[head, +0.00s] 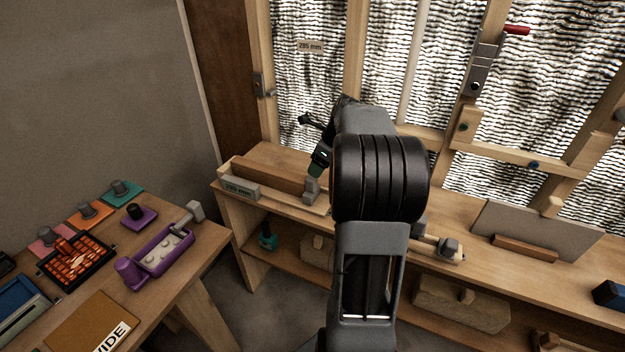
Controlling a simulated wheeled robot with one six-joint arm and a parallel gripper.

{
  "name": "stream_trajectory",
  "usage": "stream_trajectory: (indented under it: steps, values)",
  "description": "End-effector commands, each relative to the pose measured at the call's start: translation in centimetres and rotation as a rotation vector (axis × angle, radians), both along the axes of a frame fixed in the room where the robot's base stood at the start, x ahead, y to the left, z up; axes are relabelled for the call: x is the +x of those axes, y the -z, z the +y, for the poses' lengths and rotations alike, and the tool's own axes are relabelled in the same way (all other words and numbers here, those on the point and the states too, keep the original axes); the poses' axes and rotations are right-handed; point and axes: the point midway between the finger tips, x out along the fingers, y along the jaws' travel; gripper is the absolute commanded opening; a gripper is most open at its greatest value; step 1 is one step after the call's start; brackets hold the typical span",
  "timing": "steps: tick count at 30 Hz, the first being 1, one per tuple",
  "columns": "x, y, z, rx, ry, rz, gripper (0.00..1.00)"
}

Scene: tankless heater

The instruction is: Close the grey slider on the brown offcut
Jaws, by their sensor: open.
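The brown offcut (270,177) is a long dark bar lying in a pale wooden jig at the left end of the workbench. The grey slider (311,190) is a small block with an upright part, near the offcut's right end. Whether it touches the offcut's end is too small to tell. A grey block marked with a mm label (239,187) stands at the jig's left front. My gripper (316,165) is open, just above the slider; my arm hides much of it and the bench to the right.
A side table at left holds a purple tray (165,252), a black crate (75,260) and coloured pads. At right on the bench are a grey panel (535,230) and another small fixture (440,246). A timber-framed wall with a red-handled valve (516,30) rises behind.

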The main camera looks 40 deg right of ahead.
Motion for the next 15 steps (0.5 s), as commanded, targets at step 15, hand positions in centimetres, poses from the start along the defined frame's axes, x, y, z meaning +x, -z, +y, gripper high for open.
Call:
stream_trajectory:
  steps: [15]
  values:
    - [2.0, 5.5, 1.2, -0.001, -0.002, 0.000, 0.60]
